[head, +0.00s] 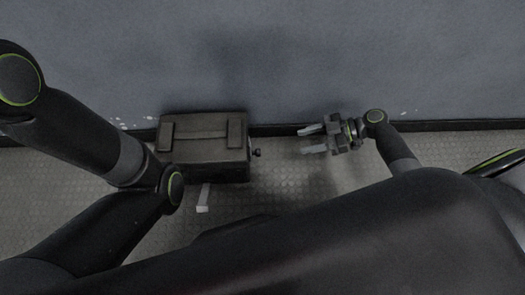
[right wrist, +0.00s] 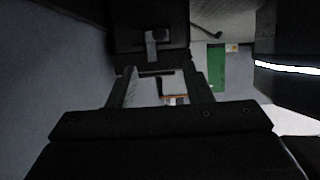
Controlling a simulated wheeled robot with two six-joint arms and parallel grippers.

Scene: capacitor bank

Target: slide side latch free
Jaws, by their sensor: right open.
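A dark box (head: 205,147) with two straps on its lid stands on the floor against the wall in the head view. A small dark knob-like latch (head: 257,153) sticks out of its right side. My right gripper (head: 306,141) is open and empty, to the right of the latch and apart from it, fingers pointing at the box. In the right wrist view, the box's dark side (right wrist: 125,35) carries a light grey latch part (right wrist: 152,46), just beyond the open fingers. A pale bar (head: 203,198) lies in front of the box; I cannot tell whether it is a left gripper finger.
The grey wall (head: 300,60) runs close behind the box and right gripper. Textured floor (head: 285,185) is free between the box and right gripper. My left arm passes close to the box's left side. A green panel (right wrist: 216,68) shows in the right wrist view.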

